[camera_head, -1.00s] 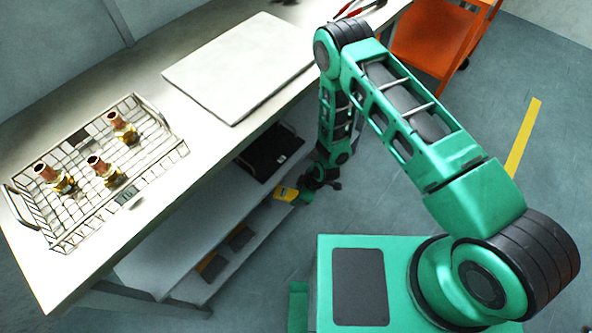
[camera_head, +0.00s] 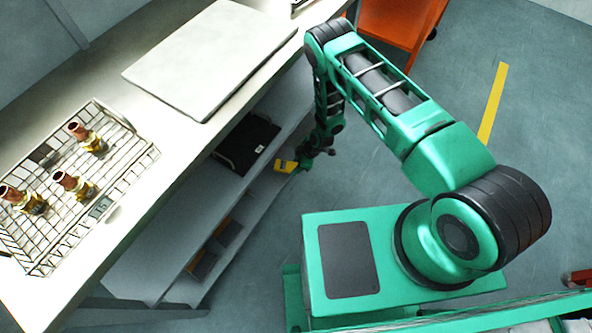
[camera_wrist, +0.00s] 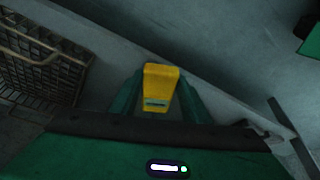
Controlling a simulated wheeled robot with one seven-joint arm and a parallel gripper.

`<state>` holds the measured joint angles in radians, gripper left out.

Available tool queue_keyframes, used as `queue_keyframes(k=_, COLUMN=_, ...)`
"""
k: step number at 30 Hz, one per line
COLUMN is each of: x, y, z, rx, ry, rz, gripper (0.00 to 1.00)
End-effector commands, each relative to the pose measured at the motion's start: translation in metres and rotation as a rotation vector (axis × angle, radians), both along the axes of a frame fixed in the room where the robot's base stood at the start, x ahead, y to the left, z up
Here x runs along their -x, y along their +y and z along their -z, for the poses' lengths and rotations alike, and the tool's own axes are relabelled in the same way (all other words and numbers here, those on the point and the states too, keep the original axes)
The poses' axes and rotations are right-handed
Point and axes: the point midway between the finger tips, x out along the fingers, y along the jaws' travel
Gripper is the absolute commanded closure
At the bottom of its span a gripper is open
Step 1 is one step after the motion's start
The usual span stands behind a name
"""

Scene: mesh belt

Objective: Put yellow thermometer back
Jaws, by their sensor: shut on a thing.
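The yellow thermometer (camera_head: 286,166) is held in my gripper (camera_head: 300,163), beside the edge of the lower shelves under the bench. In the wrist view the yellow thermometer (camera_wrist: 160,86) stands between the two green fingers of my gripper (camera_wrist: 157,98), which are shut on it. Its small grey display faces the camera. It appears clear of the shelf, but I cannot tell the exact gap.
A wire basket (camera_head: 140,165) with several brass fittings (camera_head: 75,184) sits on the bench, a small display (camera_head: 100,208) at its edge. A pale board (camera_head: 205,62) lies behind. A black tray (camera_head: 248,145) and dark items (camera_head: 215,248) are on lower shelves. An orange cart (camera_head: 400,25) stands behind.

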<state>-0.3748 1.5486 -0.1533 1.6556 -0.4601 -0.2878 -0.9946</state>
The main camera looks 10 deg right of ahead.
Motion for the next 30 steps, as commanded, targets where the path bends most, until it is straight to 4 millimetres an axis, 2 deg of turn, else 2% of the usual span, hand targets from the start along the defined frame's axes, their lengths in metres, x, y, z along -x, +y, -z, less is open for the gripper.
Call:
queue_keyframes(k=6, x=0.001, y=0.000, z=0.029, rx=0.001, ry=0.002, rz=-0.002, gripper=0.83)
queue_keyframes(k=9, x=0.001, y=0.000, z=0.036, rx=0.000, ry=0.001, rz=0.000, gripper=0.83)
queue_keyframes(k=20, x=0.001, y=0.000, z=0.039, rx=0.000, ry=0.001, rz=0.000, gripper=0.83)
queue_keyframes(k=21, x=0.001, y=0.000, z=0.039, rx=0.001, ry=0.001, rz=0.000, gripper=0.50)
queue_keyframes(k=22, x=0.001, y=0.000, z=0.039, rx=0.001, ry=0.001, rz=0.001, gripper=0.43)
queue_keyframes(k=23, x=0.001, y=0.000, z=0.039, rx=0.001, ry=0.001, rz=0.001, gripper=0.39)
queue_keyframes(k=30, x=0.001, y=0.000, z=0.039, rx=0.000, ry=0.000, rz=0.001, gripper=0.39)
